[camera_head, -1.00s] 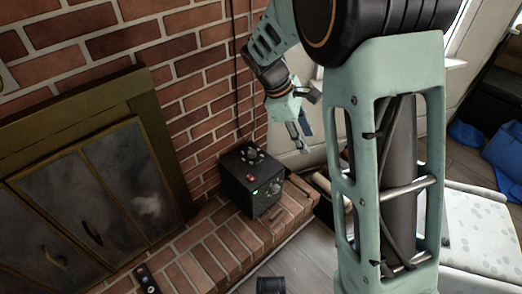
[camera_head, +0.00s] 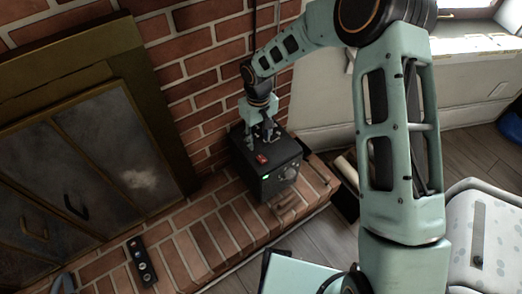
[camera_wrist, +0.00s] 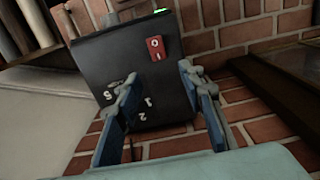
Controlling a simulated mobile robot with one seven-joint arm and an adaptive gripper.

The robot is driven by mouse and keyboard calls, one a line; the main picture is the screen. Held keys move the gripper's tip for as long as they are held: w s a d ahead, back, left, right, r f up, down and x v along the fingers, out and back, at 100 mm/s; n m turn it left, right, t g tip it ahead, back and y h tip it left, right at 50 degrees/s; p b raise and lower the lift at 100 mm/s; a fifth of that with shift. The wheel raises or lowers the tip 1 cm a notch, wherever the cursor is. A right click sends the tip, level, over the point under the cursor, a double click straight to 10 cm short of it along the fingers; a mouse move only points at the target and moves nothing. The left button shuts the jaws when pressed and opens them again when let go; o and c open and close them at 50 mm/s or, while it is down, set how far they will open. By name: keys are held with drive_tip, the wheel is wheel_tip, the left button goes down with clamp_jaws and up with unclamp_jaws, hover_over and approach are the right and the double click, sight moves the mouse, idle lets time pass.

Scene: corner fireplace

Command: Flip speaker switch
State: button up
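The black box-shaped speaker (camera_head: 285,158) stands on the brick hearth ledge against the wall. A red switch (camera_head: 261,159) sits on its top face near the front edge, and a green light (camera_head: 266,177) glows on its front. The switch also shows clearly in the wrist view (camera_wrist: 155,48), beyond my fingertips. My gripper (camera_head: 261,133) is just above the back part of the speaker's top. In the wrist view my gripper (camera_wrist: 158,75) is open, with its blue-padded fingers apart and nothing between them. White numbers show on the top; the dial there is mostly hidden by a finger.
The fireplace doors (camera_head: 95,150) are at the left. A dark remote-like object (camera_head: 141,262) lies on the brick ledge (camera_head: 215,235). A brick wall (camera_head: 190,60) is close behind the speaker. Split logs (camera_head: 346,168) stand to its right.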

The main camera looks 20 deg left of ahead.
sight(259, 156)
wheel_tip(259, 156, down, 8)
drive_tip(key=shift+r+b, duration=0.1)
drive_tip(key=shift+b, duration=0.65)
drive_tip(key=shift+c, duration=0.3)
